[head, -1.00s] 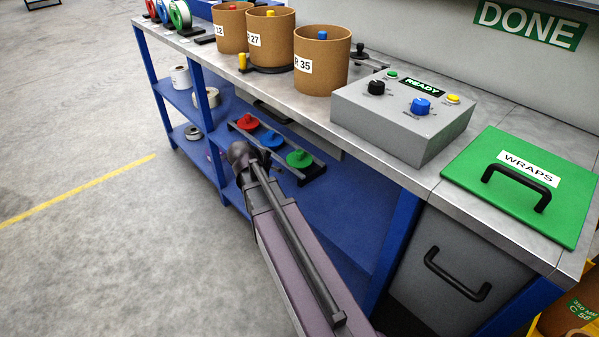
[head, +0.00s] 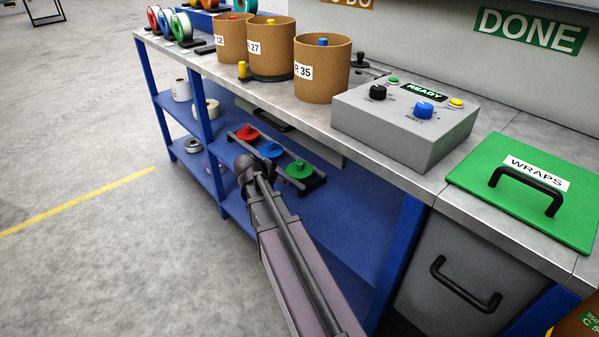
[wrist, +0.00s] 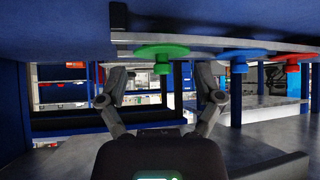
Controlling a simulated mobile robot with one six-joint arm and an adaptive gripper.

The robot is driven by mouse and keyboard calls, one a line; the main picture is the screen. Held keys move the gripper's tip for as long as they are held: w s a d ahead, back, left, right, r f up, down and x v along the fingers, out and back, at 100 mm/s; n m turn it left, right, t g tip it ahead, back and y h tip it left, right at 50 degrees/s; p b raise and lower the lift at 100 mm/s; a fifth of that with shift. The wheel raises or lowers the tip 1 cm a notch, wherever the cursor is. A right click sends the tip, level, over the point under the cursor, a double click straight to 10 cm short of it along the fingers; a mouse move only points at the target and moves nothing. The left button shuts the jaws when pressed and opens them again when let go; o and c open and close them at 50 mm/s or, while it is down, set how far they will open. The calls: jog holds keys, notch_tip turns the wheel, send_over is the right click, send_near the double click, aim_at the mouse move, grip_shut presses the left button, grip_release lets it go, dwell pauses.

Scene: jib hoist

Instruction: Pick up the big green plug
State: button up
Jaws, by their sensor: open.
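The green plug (head: 300,170), a wide disc with a round knob on top, sits on a dark rack on the blue lower shelf, at the right end of a row of plugs. In the wrist view, which is upside down, the green plug (wrist: 161,53) hangs near the top middle. Its knob shows between the fingers of my gripper (wrist: 162,88). My gripper is open and empty, and I see no contact with the plug. In the head view my arm reaches in at the shelf's front and the fingers cannot be made out.
A blue plug (head: 271,150) and a red plug (head: 247,133) share the rack with the green one. The grey worktop (head: 295,109) overhangs the shelf, with a drawer handle under it. A blue leg (head: 402,250) stands to the right. Floor on the left is clear.

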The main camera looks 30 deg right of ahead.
aim_at(297, 163)
jog(key=shift+w+d, duration=0.45)
jog(key=shift+d, duration=0.65)
jog(key=shift+w+d, duration=0.5)
jog(key=shift+d, duration=0.6)
jog(key=shift+w+d, duration=0.45)
jog(key=shift+d, duration=0.65)
jog(key=shift+w+d, duration=0.25)
jog(key=shift+d, duration=0.25)
jog(key=d, duration=0.1)
jog(key=w+d+f+b, duration=0.1)
jog(key=d, duration=0.1)
jog(key=shift+w+d+f, duration=0.1)
jog(key=shift+w+f, duration=0.05)
jog(key=shift+w, duration=0.05)
jog(key=shift+w+d+f+b, duration=0.15)
jog(key=shift+d+f+b, duration=0.25)
jog(key=shift+d+b, duration=0.2)
jog(key=shift+a, duration=0.1)
grip_shut()
